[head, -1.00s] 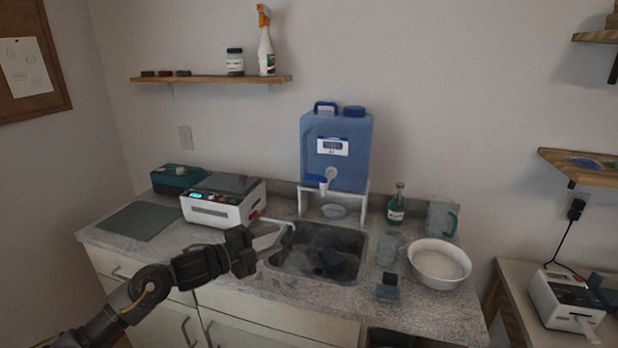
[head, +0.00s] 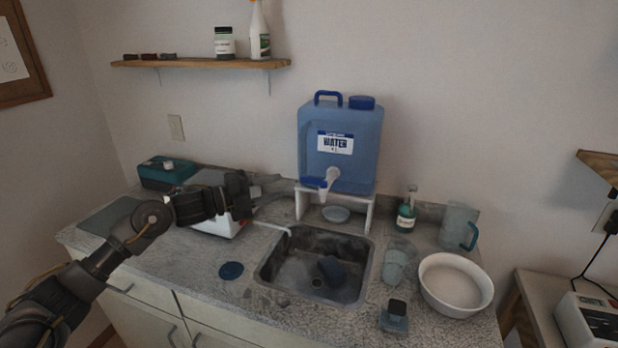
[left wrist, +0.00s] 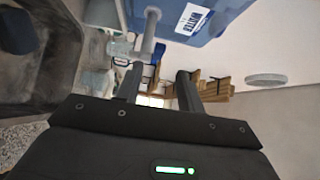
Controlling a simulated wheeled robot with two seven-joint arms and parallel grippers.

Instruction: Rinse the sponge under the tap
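The dark blue sponge (head: 332,270) lies in the grey sink basin (head: 277,262), toward its right side. The tap is a white spigot (head: 328,184) with a blue lever, on the front of the blue water jug (head: 340,155) behind the sink. In the left wrist view the spigot (left wrist: 150,28) is at the upper middle, in front of the jug (left wrist: 222,12). My left gripper (head: 272,187) is raised left of the jug and spigot, apart from both. In the left wrist view its fingers (left wrist: 159,88) are spread with nothing between them. My right gripper is out of view.
A small dish (head: 336,214) sits under the jug's white stand (head: 367,213). Right of the sink are a glass (head: 397,268), soap bottle (head: 406,215), pitcher (head: 457,226), white bowl (head: 456,283) and a small dark block (head: 394,316). A blue disc (head: 231,271) lies left of the sink.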

